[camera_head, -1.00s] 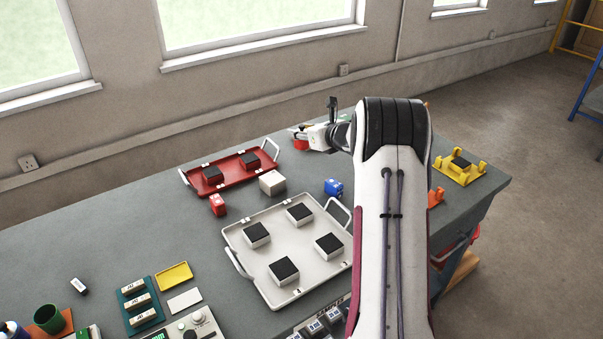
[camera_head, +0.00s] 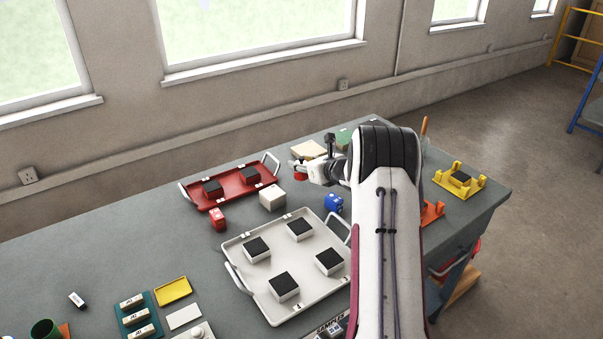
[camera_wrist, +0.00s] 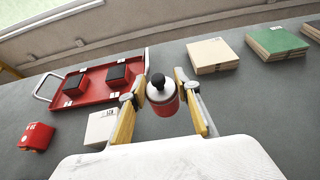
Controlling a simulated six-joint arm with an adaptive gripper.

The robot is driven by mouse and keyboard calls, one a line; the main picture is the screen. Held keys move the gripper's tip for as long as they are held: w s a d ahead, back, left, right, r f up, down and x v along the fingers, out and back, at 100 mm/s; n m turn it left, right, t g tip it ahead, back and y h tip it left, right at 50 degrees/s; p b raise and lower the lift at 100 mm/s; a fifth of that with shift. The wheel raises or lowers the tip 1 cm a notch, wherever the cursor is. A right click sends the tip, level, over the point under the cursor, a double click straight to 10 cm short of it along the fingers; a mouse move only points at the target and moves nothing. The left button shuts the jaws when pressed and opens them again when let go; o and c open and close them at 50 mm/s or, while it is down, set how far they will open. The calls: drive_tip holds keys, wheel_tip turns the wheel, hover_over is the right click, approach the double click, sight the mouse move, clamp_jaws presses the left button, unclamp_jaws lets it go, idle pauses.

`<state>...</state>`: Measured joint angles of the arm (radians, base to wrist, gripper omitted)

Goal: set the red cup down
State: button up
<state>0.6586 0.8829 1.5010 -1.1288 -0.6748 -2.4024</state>
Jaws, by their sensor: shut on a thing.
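The red cup (camera_wrist: 165,106) is between the two fingers of my gripper (camera_wrist: 164,112) in the wrist view. It is a red cylinder with a silver-white upper part and a black knob on top. My gripper is shut on its sides, and it looks roughly upright. In the head view my gripper (camera_head: 302,172) is above the back part of the bench, right of the red tray (camera_head: 228,198), with a bit of the red cup (camera_head: 297,167) showing. The cup's underside is hidden, so I cannot tell whether it touches the bench.
The red tray holds two black-topped blocks. A white block (camera_head: 272,197), red block (camera_head: 218,219) and blue block (camera_head: 334,203) stand nearby. The white tray (camera_head: 262,300) is in front. Wooden tiles (camera_wrist: 213,55) and a green-topped stack (camera_wrist: 275,40) lie behind, with bare bench between.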

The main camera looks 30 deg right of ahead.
sight(304, 178)
drive_tip(key=shift+f, duration=1.8)
drive_tip(key=shift+f, duration=0.1)
drive_tip(key=o, duration=1.2)
drive_tip(key=shift+s+r, duration=0.35)
drive_tip(key=shift+s, duration=0.25)
drive_tip(key=shift+v, duration=5.35)
